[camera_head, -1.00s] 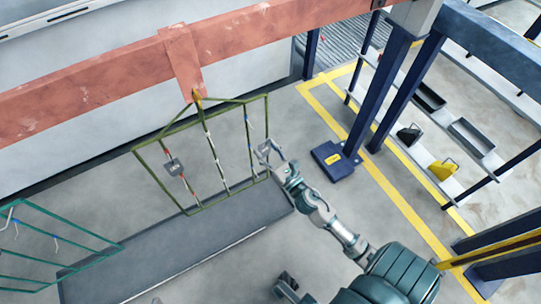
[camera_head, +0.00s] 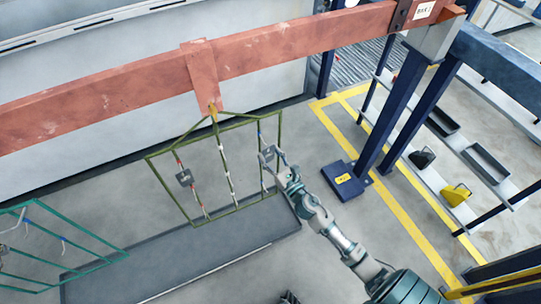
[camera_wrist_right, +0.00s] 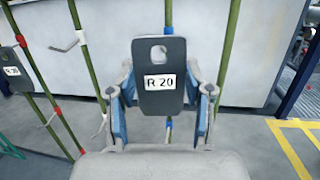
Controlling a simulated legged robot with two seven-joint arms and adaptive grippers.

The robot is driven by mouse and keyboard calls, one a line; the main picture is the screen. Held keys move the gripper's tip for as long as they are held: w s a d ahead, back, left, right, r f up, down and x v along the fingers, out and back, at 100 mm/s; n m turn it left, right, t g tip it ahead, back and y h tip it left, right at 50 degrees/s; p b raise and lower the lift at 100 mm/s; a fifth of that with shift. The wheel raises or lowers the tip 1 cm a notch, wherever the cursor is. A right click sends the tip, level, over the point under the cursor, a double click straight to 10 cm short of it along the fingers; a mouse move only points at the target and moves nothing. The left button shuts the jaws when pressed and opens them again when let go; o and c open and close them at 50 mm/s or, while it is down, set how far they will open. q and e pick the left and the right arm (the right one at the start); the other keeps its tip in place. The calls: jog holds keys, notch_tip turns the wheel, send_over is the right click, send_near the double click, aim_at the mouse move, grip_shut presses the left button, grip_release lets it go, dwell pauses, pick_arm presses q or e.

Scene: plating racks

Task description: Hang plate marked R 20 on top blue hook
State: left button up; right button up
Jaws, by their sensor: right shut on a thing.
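My right gripper (camera_head: 270,155) is shut on a dark grey plate with a hole near its top. The plate (camera_wrist_right: 177,60) carries a white label reading R 20 in the right wrist view and is held upright. The gripper is at the right rod of the green hanging rack (camera_head: 150,172). Blue marks (camera_head: 260,137) show on that rod just above and left of the gripper. In the wrist view the rod passes behind the plate, which hides part of it, so I cannot tell whether plate and hook touch. My left gripper is not in view.
Another grey plate (camera_head: 184,178) hangs on the rack's left, red-marked rod. The middle rod (camera_wrist_right: 84,40) has white-marked hooks. A red beam (camera_head: 110,95) carries the rack. A second green rack (camera_head: 75,268) hangs at lower left. A blue post (camera_head: 385,115) stands to the right.

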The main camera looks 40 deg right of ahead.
jog(key=shift+w+a+r, duration=0.1)
jog(key=shift+w+r, duration=0.05)
jog(key=shift+r, duration=0.05)
jog(key=shift+w, duration=0.15)
dwell(0.4)
jog(key=shift+w+d+f, duration=0.15)
jog(key=shift+w+d, duration=0.15)
jog(key=shift+w, duration=0.4)
jog(key=shift+w+d+f, duration=0.15)
jog(key=shift+w+f, duration=0.2)
jog(key=shift+w, duration=0.15)
dwell(0.3)
jog(key=shift+b, duration=0.3)
jog(key=shift+w+f, duration=0.2)
jog(key=shift+f, duration=0.1)
